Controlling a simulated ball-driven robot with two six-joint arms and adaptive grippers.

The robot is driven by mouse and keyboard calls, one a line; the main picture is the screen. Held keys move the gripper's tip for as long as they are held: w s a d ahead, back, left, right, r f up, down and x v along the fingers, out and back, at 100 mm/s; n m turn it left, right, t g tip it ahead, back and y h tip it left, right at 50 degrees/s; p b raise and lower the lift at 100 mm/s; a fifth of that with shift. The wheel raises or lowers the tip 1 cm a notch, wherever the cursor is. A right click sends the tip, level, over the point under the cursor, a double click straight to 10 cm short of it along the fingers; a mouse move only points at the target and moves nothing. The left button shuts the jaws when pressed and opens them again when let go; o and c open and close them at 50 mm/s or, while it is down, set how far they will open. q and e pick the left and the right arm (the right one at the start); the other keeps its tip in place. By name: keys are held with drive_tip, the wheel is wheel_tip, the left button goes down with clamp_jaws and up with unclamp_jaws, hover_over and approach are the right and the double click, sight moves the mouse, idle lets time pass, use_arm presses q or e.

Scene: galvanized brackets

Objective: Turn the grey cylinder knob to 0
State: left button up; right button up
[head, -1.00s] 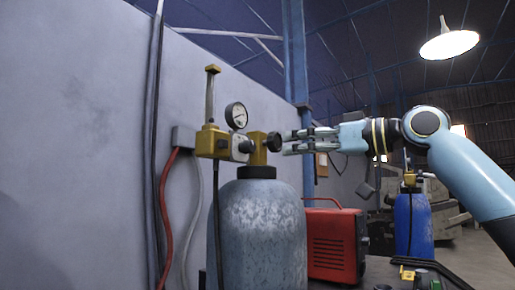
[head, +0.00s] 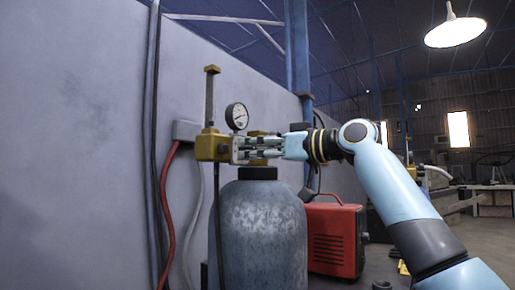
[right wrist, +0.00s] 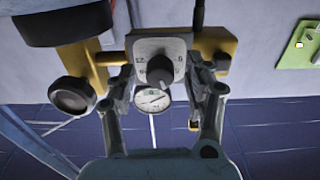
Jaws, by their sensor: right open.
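The grey cylinder (head: 258,225) stands upright in the head view, with a yellow regulator (head: 211,146) at its top. In the right wrist view the dark round knob (right wrist: 160,71) sits on a pale marked plate (right wrist: 182,48). The markings are too small to read surely, and no clear pointer setting shows. My right gripper (head: 238,151) reaches in from the right at regulator height. In the right wrist view my right gripper (right wrist: 164,85) is open, one finger on each side of the knob, with no clear contact. In the head view the fingers hide the knob. My left gripper is out of view.
A pressure gauge (head: 237,116) stands above the fingers. A black round valve handle (right wrist: 72,95) is beside the regulator in the wrist view. A red box (head: 335,240) stands right of the cylinder. A wall (head: 80,130) with a red hose (head: 168,200) runs behind.

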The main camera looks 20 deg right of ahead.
clamp_jaws()
idle(0.3)
drive_tip(key=n+b, duration=1.2)
drive_tip(key=n, duration=0.3)
drive_tip(key=shift+n, duration=0.4)
idle(0.3)
